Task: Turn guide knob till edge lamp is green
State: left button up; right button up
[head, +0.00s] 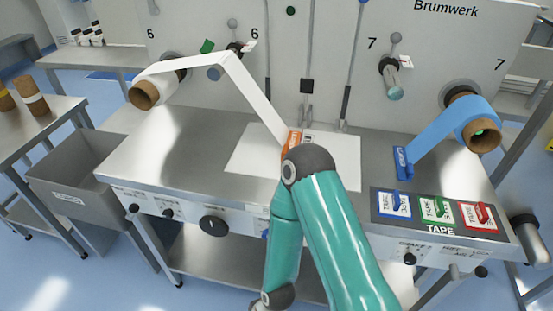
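A large black knob (213,225) with a pale mark sits on the front panel below the table's edge. I cannot tell by label which is the guide knob. A small round green spot (290,11) is on the upright panel; I cannot tell whether it is the edge lamp or lit. My teal arm rises from the bottom, bends over the table's front edge and folds back down. It hides part of the front panel. Neither gripper shows.
A white web runs from a roll (145,95) to an orange piece (291,141) on the steel table (190,150). A blue web (440,125) hangs at the right. A tape tray (437,232) lies right front. A grey bin (85,170) stands left.

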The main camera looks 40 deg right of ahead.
aim_at(264, 234)
jog(key=z, duration=1.1)
jog(key=k, duration=0.65)
jog(key=z, duration=0.2)
jog(key=i, duration=0.5)
jog(key=u, duration=0.1)
